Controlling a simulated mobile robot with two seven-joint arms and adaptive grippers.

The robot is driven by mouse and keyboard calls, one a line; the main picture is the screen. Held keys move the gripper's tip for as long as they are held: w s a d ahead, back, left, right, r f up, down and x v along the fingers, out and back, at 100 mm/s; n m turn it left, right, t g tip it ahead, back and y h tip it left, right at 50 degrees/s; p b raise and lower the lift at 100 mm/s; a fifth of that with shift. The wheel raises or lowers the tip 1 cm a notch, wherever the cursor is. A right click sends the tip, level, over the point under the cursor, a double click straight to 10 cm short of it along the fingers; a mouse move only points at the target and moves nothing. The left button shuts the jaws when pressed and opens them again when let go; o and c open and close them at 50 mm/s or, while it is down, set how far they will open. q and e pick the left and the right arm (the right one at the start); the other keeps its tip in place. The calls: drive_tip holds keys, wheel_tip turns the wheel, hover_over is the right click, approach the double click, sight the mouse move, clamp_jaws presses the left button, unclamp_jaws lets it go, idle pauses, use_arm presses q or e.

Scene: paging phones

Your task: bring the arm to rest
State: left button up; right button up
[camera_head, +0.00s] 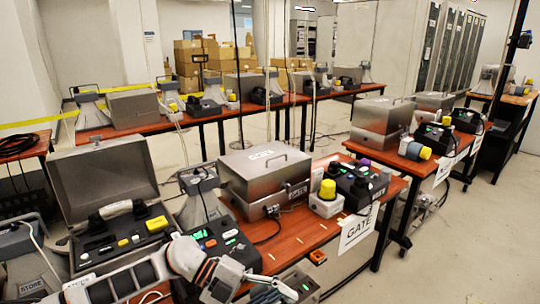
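My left arm comes in from the lower left, and my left gripper (268,291) is at the bottom edge of the view, in front of the near table. Its fingertips are partly cut off, so I cannot tell whether it is open or shut. No held thing shows in it. My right arm and gripper are not in view. An open grey case (105,178) stands at the left, with a handset (115,210) lying on its black panel. A black control box (222,243) with coloured buttons lies just behind my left gripper.
The near wooden table (300,232) holds a closed metal case (264,172), a yellow-capped beacon (327,190) and another black box (357,184). A GATE sign (358,228) hangs at its edge. Similar tables stand behind. Clear floor (455,250) lies at the right.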

use_arm(q)
drive_tip(key=s+d+r+n+t+h, duration=0.2)
drive_tip(key=d+r+n+t+h, duration=0.3)
drive_tip(key=d+n+t+h, duration=0.15)
drive_tip(key=a+f+n+t+y, duration=1.2)
drive_tip(key=a+f+n, duration=0.3)
drive_tip(key=a+n, duration=0.4)
drive_tip(key=s+a+f+n+g+y, duration=0.3)
drive_tip(key=s+a+f+g+y, duration=0.1)
drive_tip(key=s+a+f, duration=0.5)
wheel_tip(320, 180, down, 2)
drive_tip(key=shift+s+f, duration=0.1)
drive_tip(key=shift+s, duration=0.95)
